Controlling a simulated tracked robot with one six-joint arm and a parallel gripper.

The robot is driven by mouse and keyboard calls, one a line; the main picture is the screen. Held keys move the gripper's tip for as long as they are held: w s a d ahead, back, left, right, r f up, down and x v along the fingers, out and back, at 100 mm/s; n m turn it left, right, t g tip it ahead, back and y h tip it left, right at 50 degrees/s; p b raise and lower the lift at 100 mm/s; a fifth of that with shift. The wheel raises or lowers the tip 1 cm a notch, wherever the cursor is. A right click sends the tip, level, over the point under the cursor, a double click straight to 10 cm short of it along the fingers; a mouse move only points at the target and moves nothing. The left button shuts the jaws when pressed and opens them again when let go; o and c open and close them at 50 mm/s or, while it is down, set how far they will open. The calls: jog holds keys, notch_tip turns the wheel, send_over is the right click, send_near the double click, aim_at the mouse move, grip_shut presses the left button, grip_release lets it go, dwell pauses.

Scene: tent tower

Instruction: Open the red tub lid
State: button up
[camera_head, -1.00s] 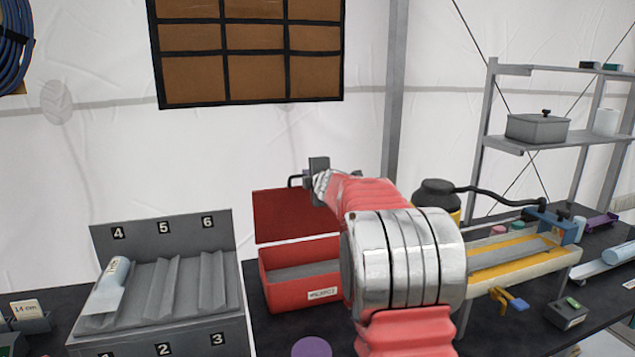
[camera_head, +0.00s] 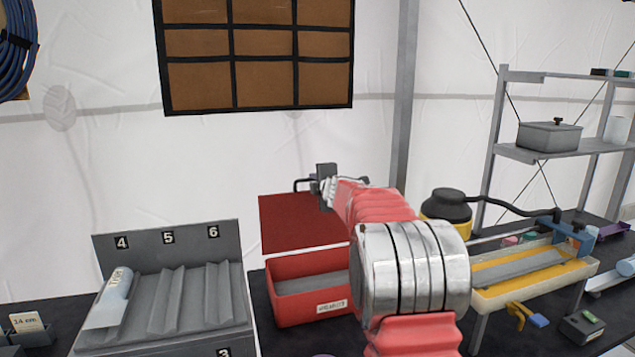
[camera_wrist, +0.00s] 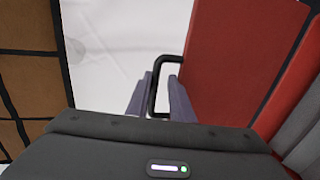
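The red tub (camera_head: 308,306) stands on the dark bench, with a white label on its front. Its red lid (camera_head: 290,222) stands raised, about upright, along the tub's back edge, and the tub's grey inside shows. My gripper (camera_head: 314,185) is at the lid's upper edge, by its black handle (camera_head: 300,185). In the wrist view my gripper's two grey-purple fingers (camera_wrist: 160,88) stand apart with the handle bar (camera_wrist: 155,80) between them, and a gap shows towards the right finger. The lid (camera_wrist: 235,50) fills the right of that view. My arm hides the tub's right end.
A grey grooved rack (camera_head: 170,295) with numbered slots holds a pale cylinder (camera_head: 115,285) left of the tub. A yellow-and-white trough (camera_head: 530,272) and a black-topped yellow canister (camera_head: 446,207) are at the right. Grey shelves (camera_head: 560,150) stand behind them.

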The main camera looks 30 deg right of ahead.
jog(key=shift+o, duration=1)
jog(key=shift+a+f, duration=0.1)
jog(key=shift+a, duration=0.1)
jog(key=shift+w, duration=0.1)
jog(key=shift+a, duration=0.1)
jog(key=v, duration=1.3)
jog(key=shift+s+r, duration=0.3)
jog(key=shift+s, duration=0.1)
